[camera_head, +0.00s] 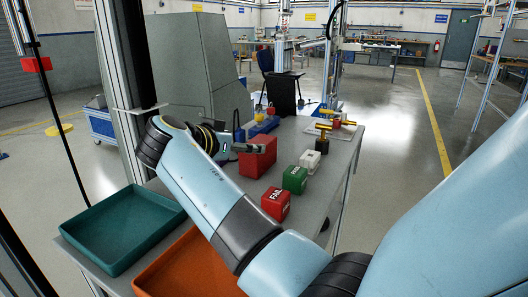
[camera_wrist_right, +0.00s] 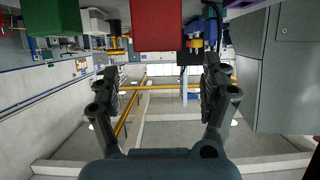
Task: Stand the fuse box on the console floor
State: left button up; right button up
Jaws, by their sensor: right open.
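A large plain red box (camera_head: 258,163) stands on the grey bench; it also shows at the top centre of the right wrist view (camera_wrist_right: 157,24). No readable label tells whether it is the fuse box. My right gripper (camera_head: 262,147) is open, with its fingers beside the red box. In the wrist view the gap between the fingertips (camera_wrist_right: 159,78) is empty, and the box lies above it in the picture. I cannot tell whether a finger touches it. No part is clearly recognisable as the console floor. My left gripper is not in view.
A smaller lettered red box (camera_head: 275,204), a green box (camera_head: 295,180) and a white box (camera_head: 310,161) line the bench's right side. A teal tray (camera_head: 125,228) and an orange tray (camera_head: 190,272) are at the near end. A grey cabinet (camera_head: 195,65) stands behind.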

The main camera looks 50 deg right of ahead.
aim_at(259, 142)
jog(key=x, duration=0.9)
jog(key=shift+d+r, duration=0.15)
jog(key=c, duration=1.3)
jog(key=shift+c, duration=1.3)
jog(key=shift+r, duration=0.15)
